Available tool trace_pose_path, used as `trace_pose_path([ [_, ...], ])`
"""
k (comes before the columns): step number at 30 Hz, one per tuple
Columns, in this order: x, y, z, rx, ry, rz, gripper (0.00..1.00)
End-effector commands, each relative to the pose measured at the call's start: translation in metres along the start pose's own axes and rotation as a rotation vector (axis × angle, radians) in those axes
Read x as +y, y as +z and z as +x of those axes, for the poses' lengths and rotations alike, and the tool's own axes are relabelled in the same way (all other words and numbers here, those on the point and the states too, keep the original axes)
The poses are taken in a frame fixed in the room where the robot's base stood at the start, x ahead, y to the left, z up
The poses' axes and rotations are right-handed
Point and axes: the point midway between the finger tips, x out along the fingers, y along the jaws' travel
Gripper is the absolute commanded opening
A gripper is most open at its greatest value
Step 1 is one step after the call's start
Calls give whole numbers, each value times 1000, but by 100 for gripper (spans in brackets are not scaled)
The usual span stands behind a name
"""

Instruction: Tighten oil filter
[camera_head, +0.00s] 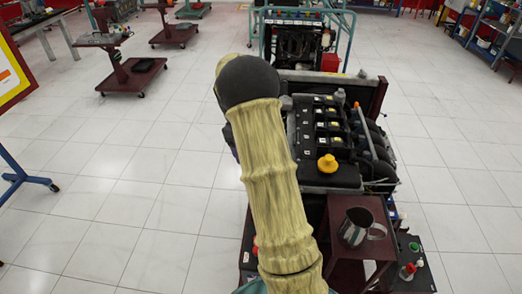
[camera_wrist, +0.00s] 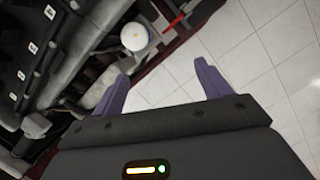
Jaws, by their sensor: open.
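A white round oil filter (camera_wrist: 134,37) shows near the top of the wrist view, beside the engine's dark side. My gripper (camera_wrist: 161,68) is open, with its two purple fingers spread and empty. The filter lies ahead of the fingers, nearer the left finger and apart from both. In the head view, the engine (camera_head: 330,150) stands right of my arm, with a yellow cap on top. The filter does not show there, and my arm's far end hides the gripper.
A metal jug (camera_head: 357,228) stands on a small dark red stand (camera_head: 340,207) at the engine's near end. A red part (camera_wrist: 174,20) lies right of the filter in the wrist view. Other trainers stand at the back.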

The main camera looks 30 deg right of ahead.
Motion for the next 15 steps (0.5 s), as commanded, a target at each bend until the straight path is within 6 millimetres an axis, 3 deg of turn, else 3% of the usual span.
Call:
trace_pose_path([
  [6, -60, 14, -16, 119, 10, 88, 77],
  [15, -141, 50, -24, 276, -1, 224, 77],
])
